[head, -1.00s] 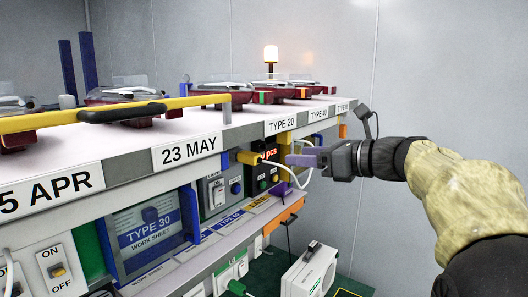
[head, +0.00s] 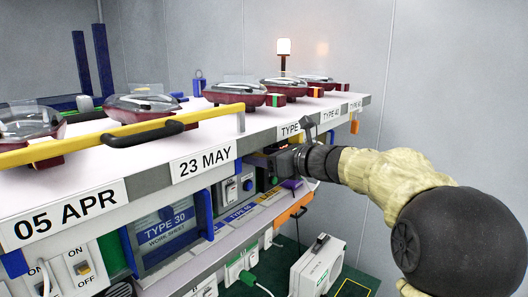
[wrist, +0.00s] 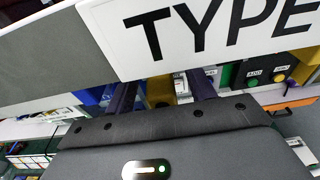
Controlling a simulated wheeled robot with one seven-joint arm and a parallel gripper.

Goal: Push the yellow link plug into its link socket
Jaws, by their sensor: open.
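My gripper (head: 283,160) is under the shelf edge below the TYPE 20 sign, reaching in among the panels. In the wrist view its two dark purple fingers (wrist: 162,96) are spread apart. A yellow block (wrist: 159,90), which looks like the yellow link plug, shows between and beyond them. I cannot tell whether the fingers touch it. A white piece, perhaps cable or plug, is beside the right finger. In the head view my gripper and the shelf edge hide the plug. I cannot make out the link socket in either view.
The TYPE sign (wrist: 215,30) and shelf edge hang close above my gripper. Push buttons (wrist: 265,77) are to the right of the fingers. A lower ledge with an orange edge (head: 294,211) runs beneath. Red tail lamps (head: 237,94) stand on the shelf top.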

